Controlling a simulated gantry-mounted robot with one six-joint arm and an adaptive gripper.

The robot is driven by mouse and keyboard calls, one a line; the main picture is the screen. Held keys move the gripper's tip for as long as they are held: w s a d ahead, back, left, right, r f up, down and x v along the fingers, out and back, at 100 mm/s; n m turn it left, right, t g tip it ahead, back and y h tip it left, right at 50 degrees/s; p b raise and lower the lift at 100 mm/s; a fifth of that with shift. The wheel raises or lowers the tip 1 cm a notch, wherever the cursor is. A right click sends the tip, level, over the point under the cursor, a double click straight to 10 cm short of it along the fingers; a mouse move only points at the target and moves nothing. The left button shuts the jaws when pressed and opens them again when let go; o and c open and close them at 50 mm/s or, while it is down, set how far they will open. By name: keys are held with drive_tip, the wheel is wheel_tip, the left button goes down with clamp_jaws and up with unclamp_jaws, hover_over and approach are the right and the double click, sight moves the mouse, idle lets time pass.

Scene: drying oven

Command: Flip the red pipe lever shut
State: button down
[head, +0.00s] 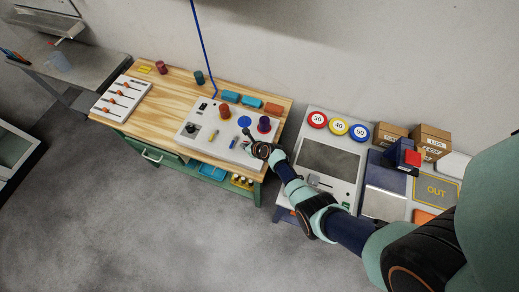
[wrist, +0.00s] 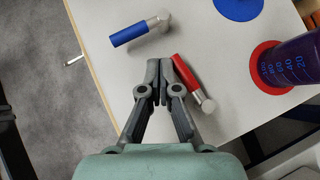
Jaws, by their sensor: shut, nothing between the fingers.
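The red pipe lever (wrist: 185,72) lies on the white panel in the wrist view, its red handle pointing up and left from a silver fitting (wrist: 208,105). My gripper (wrist: 166,62) is shut and empty, its fingertips just left of the red handle's upper end. I cannot tell whether they touch. In the head view my gripper (head: 250,149) is at the panel's lower right corner, and I cannot make out the red lever there. A blue lever (wrist: 128,35) with a silver fitting lies up and left of the fingertips.
The white panel (wrist: 230,55) also carries a blue disc (wrist: 237,5) and a purple cup (wrist: 290,62) on a red ring. The panel's left edge borders grey floor. In the head view, the wooden bench (head: 172,100) holds the panel, and a grey machine (head: 330,160) stands to the right.

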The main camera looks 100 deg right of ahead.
drive_tip(key=shift+w, duration=0.1)
idle(0.8)
drive_tip(key=a+p, duration=0.1)
drive_tip(key=w+a+p, duration=0.1)
drive_tip(key=a+p, duration=0.1)
drive_tip(key=a, duration=0.1)
drive_tip(key=shift+w+r, duration=0.3)
drive_tip(key=shift+r, duration=0.05)
drive_tip(key=w+a+r+p, duration=0.2)
drive_tip(key=a+r, duration=0.4)
drive_tip(key=shift+w+r, duration=0.15)
drive_tip(key=shift+w, duration=0.15)
